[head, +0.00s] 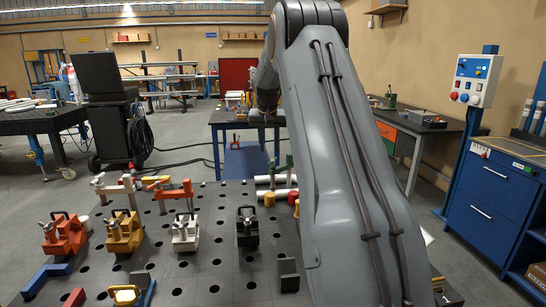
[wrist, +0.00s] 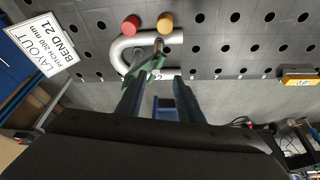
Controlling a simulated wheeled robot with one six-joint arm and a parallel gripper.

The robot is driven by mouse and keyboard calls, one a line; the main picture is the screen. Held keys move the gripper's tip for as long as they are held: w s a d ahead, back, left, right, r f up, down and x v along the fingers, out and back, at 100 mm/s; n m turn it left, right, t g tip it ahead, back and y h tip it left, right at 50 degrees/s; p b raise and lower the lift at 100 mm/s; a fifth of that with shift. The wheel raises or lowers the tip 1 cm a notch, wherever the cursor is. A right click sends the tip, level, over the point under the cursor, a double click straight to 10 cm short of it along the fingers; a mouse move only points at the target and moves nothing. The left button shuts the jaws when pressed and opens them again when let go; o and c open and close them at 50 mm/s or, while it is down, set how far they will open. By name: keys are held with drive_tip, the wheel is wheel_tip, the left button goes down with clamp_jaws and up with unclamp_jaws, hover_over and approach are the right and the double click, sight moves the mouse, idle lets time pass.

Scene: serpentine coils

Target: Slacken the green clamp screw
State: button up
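The green clamp (wrist: 146,64) sits across the bent pale pipe (wrist: 122,50) at the edge of the perforated table in the wrist view. Green clamp parts also show beyond the table's far side in the head view (head: 289,162), beside my arm. My gripper (wrist: 160,88) shows as two dark blue fingers with a clear gap between them, open and empty. The clamp lies just ahead of the fingertips, nearer the left one. I cannot tell whether they touch. The clamp's screw is too small to make out clearly.
A red cylinder (wrist: 131,25) and a yellow cylinder (wrist: 165,22) stand close to the pipe. Red, yellow, white and black clamp blocks (head: 183,232) stand on the perforated table (head: 205,270). A blue table (head: 246,160) stands beyond.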

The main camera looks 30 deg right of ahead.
sight(273, 161)
drive_tip(key=shift+w+d+r+p+x, duration=0.15)
drive_tip(key=shift+p+x, duration=0.3)
drive_tip(key=shift+x, duration=0.85)
drive_tip(key=shift+w+d+p+x, duration=0.1)
drive_tip(key=shift+d+p+x, duration=0.3)
drive_tip(key=shift+x, duration=0.9)
drive_tip(key=shift+d+r+p+x, duration=0.1)
drive_tip(key=shift+p+x, duration=0.45)
drive_tip(key=shift+x, duration=0.75)
drive_tip(key=shift+c, duration=0.6)
clamp_jaws()
